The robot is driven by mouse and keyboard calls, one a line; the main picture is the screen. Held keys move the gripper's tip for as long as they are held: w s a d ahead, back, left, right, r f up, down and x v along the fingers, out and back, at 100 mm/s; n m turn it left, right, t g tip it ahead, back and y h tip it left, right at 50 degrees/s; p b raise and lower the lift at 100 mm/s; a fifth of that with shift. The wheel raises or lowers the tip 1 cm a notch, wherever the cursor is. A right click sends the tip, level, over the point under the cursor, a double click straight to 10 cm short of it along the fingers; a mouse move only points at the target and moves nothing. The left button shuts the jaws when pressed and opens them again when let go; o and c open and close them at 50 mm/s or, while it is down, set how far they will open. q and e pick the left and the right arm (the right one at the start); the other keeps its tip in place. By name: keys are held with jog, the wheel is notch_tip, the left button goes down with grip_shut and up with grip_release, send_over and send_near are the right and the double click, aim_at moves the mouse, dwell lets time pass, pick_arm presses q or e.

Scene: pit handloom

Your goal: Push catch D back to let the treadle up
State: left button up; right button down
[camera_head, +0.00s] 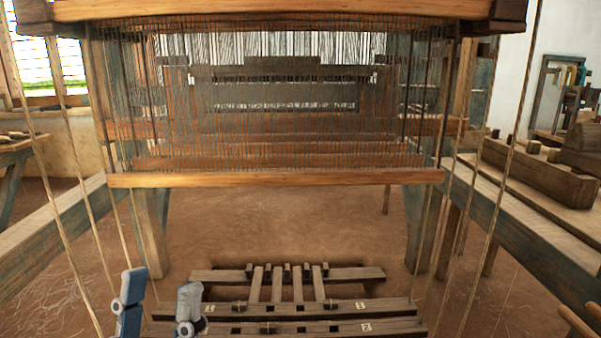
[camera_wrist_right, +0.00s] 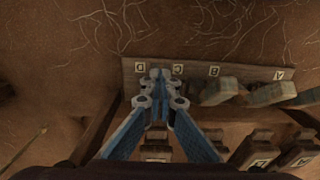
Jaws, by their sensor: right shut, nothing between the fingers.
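In the right wrist view a wooden board (camera_wrist_right: 240,74) carries small letter plates, with plate D (camera_wrist_right: 140,68) at its left end. My right gripper (camera_wrist_right: 158,76) is shut and empty, its tips at the board between plates D and C. Catch D itself is not clear; my fingers cover that spot. Labelled treadle ends (camera_wrist_right: 262,160) show below. In the head view the treadles (camera_head: 277,284) lie under the loom.
The loom frame (camera_head: 275,180) with its hanging threads stands above the treadles. Ropes (camera_head: 490,230) hang on both sides. Wooden beams numbered 1 and 2 (camera_head: 310,328) lie in front of the treadles. Earth floor is clear behind the treadles.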

jog(key=shift+s+r+p, duration=0.15)
jog(key=shift+r+p, duration=0.4)
jog(key=shift+p, duration=0.15)
jog(key=shift+r+p, duration=0.3)
jog(key=shift+p, duration=0.2)
jog(key=shift+s+r, duration=0.1)
jog(key=shift+r, duration=0.1)
jog(key=shift+r+p, duration=0.15)
jog(key=shift+p, duration=0.35)
jog(key=shift+s+r, duration=0.1)
jog(key=shift+r, duration=0.1)
pick_arm(q)
jog(key=w+d+f+g+y, duration=0.1)
jog(key=w+f+g+y, duration=0.2)
jog(key=w+f+g, duration=0.7)
jog(key=shift+w+d+f+g+y+p, duration=0.15)
jog(key=shift+w+f+g+y+p, duration=0.6)
jog(key=shift+f, duration=2.05)
pick_arm(e)
jog(key=shift+r+b, duration=0.1)
jog(key=shift+b, duration=0.2)
pick_arm(q)
jog(key=shift+w+t+h, duration=0.3)
jog(key=shift+t+h, duration=0.15)
